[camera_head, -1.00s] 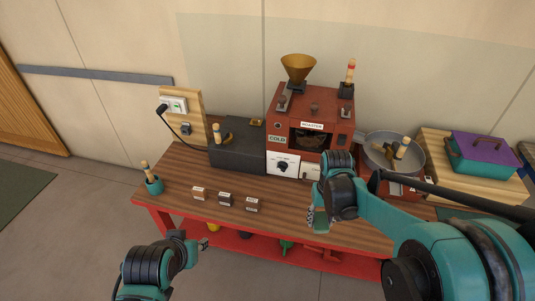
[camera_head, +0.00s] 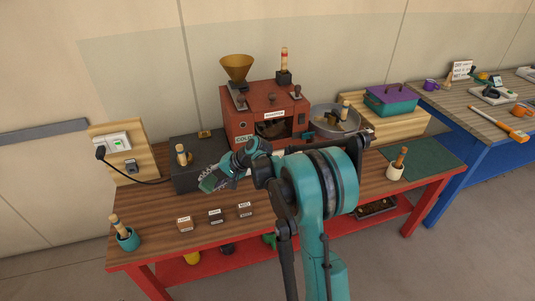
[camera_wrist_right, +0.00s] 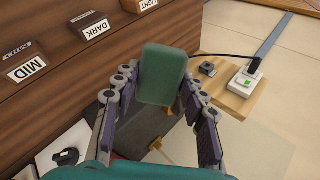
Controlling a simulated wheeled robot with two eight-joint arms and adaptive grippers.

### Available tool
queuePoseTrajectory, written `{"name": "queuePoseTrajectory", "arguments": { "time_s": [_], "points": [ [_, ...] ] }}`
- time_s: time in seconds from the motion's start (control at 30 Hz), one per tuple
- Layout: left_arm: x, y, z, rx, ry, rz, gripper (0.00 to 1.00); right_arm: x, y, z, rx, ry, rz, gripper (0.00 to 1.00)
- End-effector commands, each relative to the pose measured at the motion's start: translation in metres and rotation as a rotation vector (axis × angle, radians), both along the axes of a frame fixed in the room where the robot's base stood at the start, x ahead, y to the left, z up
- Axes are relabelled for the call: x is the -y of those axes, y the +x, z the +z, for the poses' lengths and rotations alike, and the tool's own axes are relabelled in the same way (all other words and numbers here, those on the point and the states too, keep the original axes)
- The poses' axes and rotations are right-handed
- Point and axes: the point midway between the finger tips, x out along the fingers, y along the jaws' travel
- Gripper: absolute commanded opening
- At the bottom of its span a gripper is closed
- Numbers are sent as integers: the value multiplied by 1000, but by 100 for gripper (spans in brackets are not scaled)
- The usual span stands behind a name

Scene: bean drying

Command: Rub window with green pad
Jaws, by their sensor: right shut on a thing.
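The green pad (camera_wrist_right: 163,74) is held between the fingers of my right gripper (camera_wrist_right: 158,92) in the wrist view. In the head view the right gripper (camera_head: 218,174) reaches left over the table, with the pad (camera_head: 208,183) at its tip, in front of the dark box. The window (camera_head: 271,129) is a dark pane in the front of the red roaster (camera_head: 238,125). It is up and to the right of the gripper, and the pad is apart from it. My right arm hides the roaster's lower front. My left gripper is out of view.
Small labelled blocks (camera_head: 215,216) stand near the table's front edge. A dark box (camera_head: 187,181) with a wooden-handled tool is left of the roaster. A teal cup (camera_head: 128,240) stands at the left corner. A metal pan (camera_head: 335,118) is right of the roaster.

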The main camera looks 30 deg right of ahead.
Motion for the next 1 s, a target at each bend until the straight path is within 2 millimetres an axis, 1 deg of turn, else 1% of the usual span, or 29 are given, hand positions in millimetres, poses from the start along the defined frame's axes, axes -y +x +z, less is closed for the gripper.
{"name": "queuePoseTrajectory", "arguments": {
  "time_s": [0.03, 0.07, 0.1, 0.17, 0.27, 0.3, 0.37, 0.4, 0.5, 0.57, 0.6, 0.7, 0.8, 0.87, 1.0],
  "points": [
    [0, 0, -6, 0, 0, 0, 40, 17, 9, 2, 60, 61, -107, 19],
    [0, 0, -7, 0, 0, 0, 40, 25, 15, 5, 100, 94, -167, 19],
    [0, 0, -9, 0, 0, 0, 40, 38, 21, 10, 152, 134, -246, 19],
    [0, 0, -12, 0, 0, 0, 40, 58, 29, 15, 233, 183, -361, 19],
    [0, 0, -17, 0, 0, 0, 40, 100, 37, 23, 376, 241, -551, 19],
    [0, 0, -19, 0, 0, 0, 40, 119, 39, 25, 438, 255, -628, 19],
    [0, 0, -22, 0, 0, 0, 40, 150, 39, 26, 525, 268, -734, 19],
    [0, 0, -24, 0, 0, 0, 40, 169, 37, 26, 576, 269, -795, 19],
    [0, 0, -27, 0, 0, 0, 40, 209, 30, 24, 677, 262, -913, 19],
    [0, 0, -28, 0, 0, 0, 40, 227, 26, 22, 720, 256, -961, 19],
    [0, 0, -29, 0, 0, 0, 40, 235, 23, 21, 739, 251, -983, 19],
    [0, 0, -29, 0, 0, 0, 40, 245, 20, 20, 766, 245, -1011, 19],
    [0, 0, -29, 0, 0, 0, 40, 251, 19, 20, 777, 240, -1023, 19],
    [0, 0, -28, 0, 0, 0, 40, 252, 22, 20, 779, 239, -1026, 19],
    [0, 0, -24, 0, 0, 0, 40, 255, 34, 21, 779, 239, -1024, 19]
  ]
}}
